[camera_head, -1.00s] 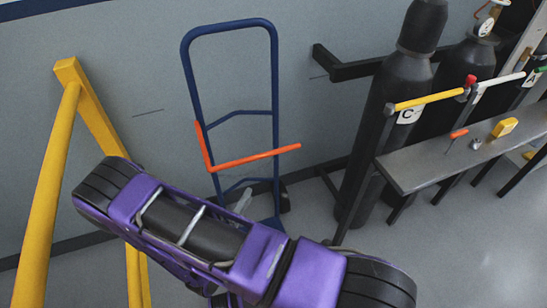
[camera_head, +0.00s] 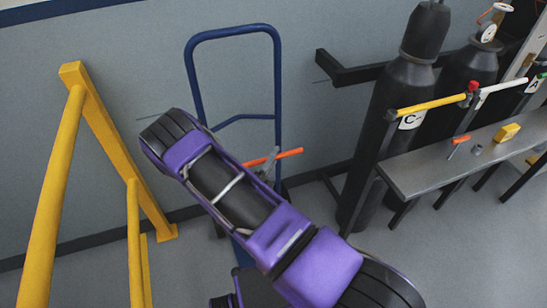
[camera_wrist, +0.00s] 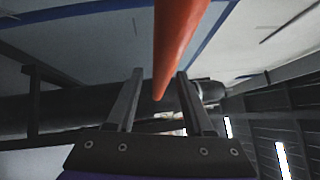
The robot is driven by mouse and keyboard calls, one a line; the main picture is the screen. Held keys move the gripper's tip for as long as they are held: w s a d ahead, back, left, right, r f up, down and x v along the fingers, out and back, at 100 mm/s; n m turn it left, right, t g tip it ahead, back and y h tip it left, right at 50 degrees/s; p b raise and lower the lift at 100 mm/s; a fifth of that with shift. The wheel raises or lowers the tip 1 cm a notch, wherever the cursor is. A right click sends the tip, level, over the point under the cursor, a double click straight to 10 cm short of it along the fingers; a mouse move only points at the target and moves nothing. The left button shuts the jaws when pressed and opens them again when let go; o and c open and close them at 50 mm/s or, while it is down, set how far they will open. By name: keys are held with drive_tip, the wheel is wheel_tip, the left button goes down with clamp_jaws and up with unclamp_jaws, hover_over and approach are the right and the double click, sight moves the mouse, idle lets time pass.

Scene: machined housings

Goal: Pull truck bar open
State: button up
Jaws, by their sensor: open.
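The truck bar is an orange rod (camera_head: 288,154) across the blue hand truck (camera_head: 277,90). In the head view its right end shows; my purple and black arm hides the rest. My gripper (camera_head: 268,162) is at the bar, with its grey fingers partly hidden behind my arm. In the wrist view the bar (camera_wrist: 180,40) comes down from the top, and its end lies in the gap between the two open fingers of my gripper (camera_wrist: 160,73). The fingers are not closed on it. I cannot tell whether either finger touches it.
A yellow rail frame (camera_head: 110,135) stands at the left. At the right are dark gas cylinders (camera_head: 395,110), a yellow bar (camera_head: 432,103) and a grey bench (camera_head: 420,170) with small items, including a yellow block (camera_head: 507,132). The wall is behind the truck.

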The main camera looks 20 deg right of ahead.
drive_tip(key=shift+w+d, duration=0.1)
drive_tip(key=shift+w, duration=0.05)
drive_tip(key=shift+c, duration=0.3)
clamp_jaws()
idle(1.1)
